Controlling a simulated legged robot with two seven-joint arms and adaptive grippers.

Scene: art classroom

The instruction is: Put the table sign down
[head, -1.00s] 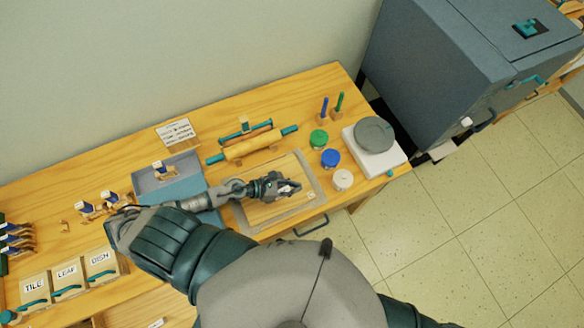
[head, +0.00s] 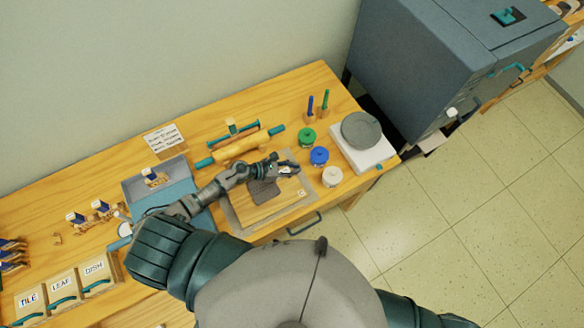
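My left gripper (head: 286,168) is above the back part of a wooden board (head: 262,213) on the table. A small pale patch shows at its fingertips, too small to tell what it is or whether the fingers are closed on it. A dark grey flat shape (head: 263,192) lies just below the gripper in the picture; I cannot tell if it is a slab or something held. A white card with printed lines (head: 164,139) stands at the back of the table near the wall; I cannot tell if it is the table sign. My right gripper is out of view.
A rolling pin (head: 240,149) lies behind the board. Green (head: 307,137), blue (head: 319,156) and white (head: 332,176) jars stand to its right, before a grey disc (head: 362,130) on a white base. Labelled boxes (head: 62,285) and a blue-grey tray (head: 133,188) are left.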

